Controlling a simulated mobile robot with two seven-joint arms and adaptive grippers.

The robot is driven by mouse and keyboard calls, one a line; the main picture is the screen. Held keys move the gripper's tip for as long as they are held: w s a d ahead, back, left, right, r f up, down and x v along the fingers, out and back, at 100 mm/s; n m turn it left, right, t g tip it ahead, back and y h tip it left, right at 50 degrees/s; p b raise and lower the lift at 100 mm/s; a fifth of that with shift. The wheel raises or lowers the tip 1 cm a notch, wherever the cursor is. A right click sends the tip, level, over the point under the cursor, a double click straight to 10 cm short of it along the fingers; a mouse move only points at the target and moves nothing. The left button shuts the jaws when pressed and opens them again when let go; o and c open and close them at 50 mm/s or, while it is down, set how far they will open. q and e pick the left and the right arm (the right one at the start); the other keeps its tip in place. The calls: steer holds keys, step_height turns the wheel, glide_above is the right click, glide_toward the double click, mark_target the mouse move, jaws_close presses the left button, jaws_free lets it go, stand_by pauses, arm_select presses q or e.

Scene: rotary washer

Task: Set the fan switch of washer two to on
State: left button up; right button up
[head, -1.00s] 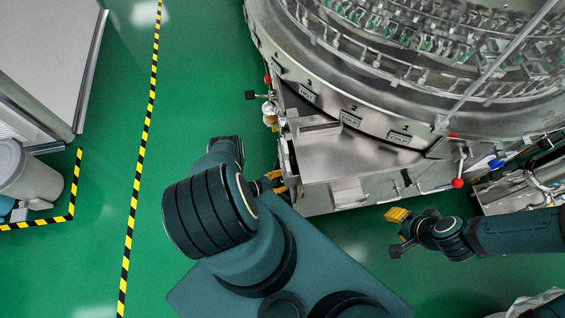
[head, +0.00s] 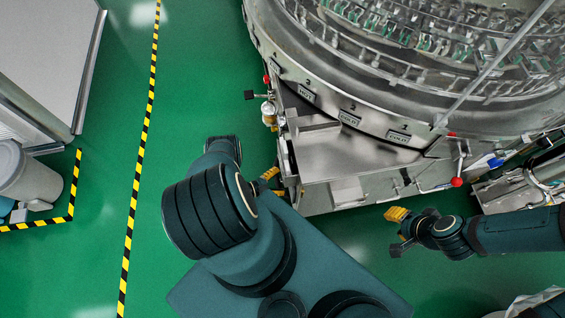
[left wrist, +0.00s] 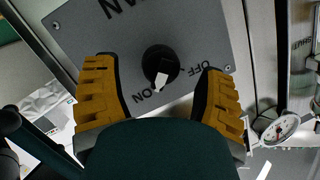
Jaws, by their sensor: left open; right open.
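The fan switch (left wrist: 160,66) is a round black knob with a white pointer on a grey plate in the left wrist view. Its pointer aims downward, nearer the ON label at lower left than the OFF label at right. My left gripper (left wrist: 157,72) is open, with its yellow fingers on either side of the knob, apart from it. In the head view my left gripper (head: 277,165) is at the left side of the washer's (head: 350,165) metal box, partly hidden by my arm. My right gripper (head: 397,220) is open and empty in front of the washer. The knob is hidden in the head view.
A valve with a brass fitting (head: 268,112) sticks out of the washer's left side. A red-knobbed lever (head: 457,182) stands at its front right. A pressure gauge (left wrist: 282,128) is right of the plate. Green floor (head: 190,90) is clear at left.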

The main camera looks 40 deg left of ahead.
arm_select(q)
steer(key=v, duration=1)
steer(key=shift+s, duration=0.3)
steer(key=shift+a+r, duration=0.1)
